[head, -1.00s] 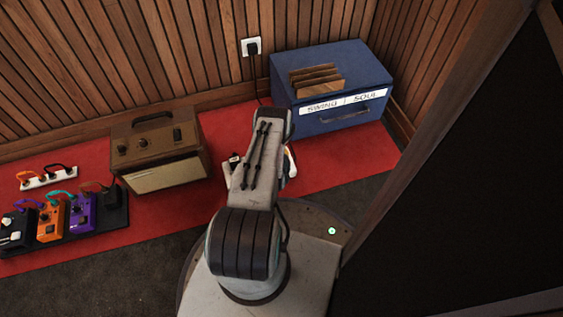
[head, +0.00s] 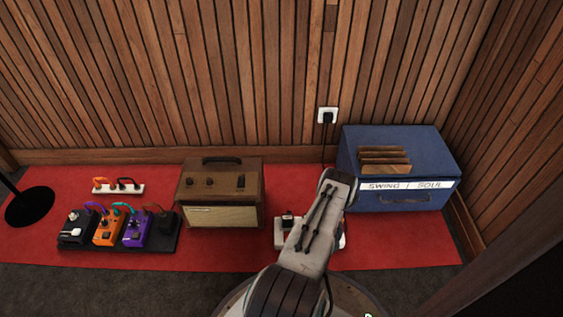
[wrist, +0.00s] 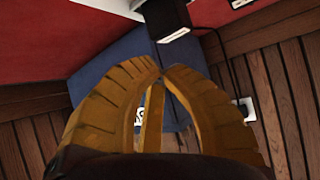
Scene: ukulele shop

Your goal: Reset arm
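My gripper (wrist: 163,72) shows in the wrist view as two ribbed yellow-orange fingers. Their tips meet or nearly meet, with a gap lower down between them. A thin yellowish strip shows in that gap; I cannot tell whether it is part of my gripper or something behind it. No held object is clear. The blue box (wrist: 110,55) lies beyond the fingers. In the head view my arm points up and slightly right, in front of a white device (head: 281,236) on the red mat; the arm hides part of that device. My gripper is hidden there.
The blue box marked SWING and SOUL (head: 395,203) stands at right, with a wall outlet (head: 327,114) above. A brown amplifier (head: 222,190), a pedalboard (head: 165,240) and a white power strip (head: 128,189) sit on the red mat (head: 100,172). A dark panel is at lower right.

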